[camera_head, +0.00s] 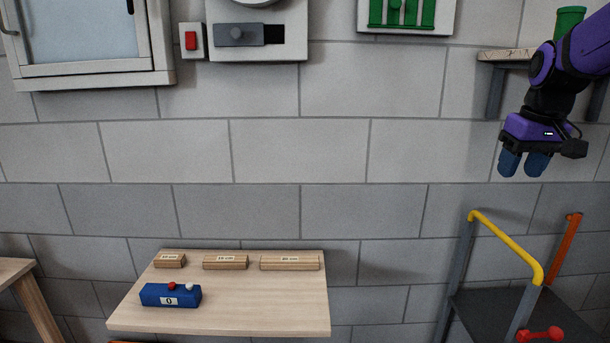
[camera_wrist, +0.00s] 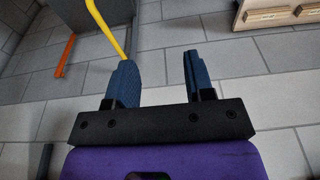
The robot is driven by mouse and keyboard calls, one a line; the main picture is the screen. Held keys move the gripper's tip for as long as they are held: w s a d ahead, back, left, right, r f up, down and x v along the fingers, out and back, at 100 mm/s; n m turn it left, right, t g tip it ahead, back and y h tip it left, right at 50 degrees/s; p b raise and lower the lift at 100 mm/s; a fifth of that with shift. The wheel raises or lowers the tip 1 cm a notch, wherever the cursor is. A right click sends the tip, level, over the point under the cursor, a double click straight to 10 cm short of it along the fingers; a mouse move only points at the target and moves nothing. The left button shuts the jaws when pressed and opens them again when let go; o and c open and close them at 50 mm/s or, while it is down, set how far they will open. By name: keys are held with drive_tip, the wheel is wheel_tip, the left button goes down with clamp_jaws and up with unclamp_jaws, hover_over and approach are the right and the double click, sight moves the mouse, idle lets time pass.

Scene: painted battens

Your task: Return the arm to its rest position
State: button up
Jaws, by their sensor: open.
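My gripper (camera_head: 523,164) hangs at the right of the head view, fingers pointing down, in front of the block wall. Its purple and black arm comes in from the upper right edge. In the wrist view my gripper (camera_wrist: 158,80) shows two blue fingers set apart with nothing between them.
A wooden table (camera_head: 230,307) holds a blue box (camera_head: 171,295) and several labelled battens (camera_head: 225,262). A cart with a yellow rail (camera_head: 508,243) stands below my gripper. A wall shelf (camera_head: 506,54) with a green object (camera_head: 569,20) is close behind my arm.

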drive_tip(key=s+a+f+t, duration=0.1)
drive_tip(key=s+a, duration=0.4)
drive_tip(key=s, duration=0.6)
drive_tip(key=s+a+f+t, duration=0.1)
drive_tip(key=s+a, duration=0.4)
drive_tip(key=s, duration=0.6)
drive_tip(key=shift+s+t, duration=0.2)
drive_tip(key=shift+t, duration=0.4)
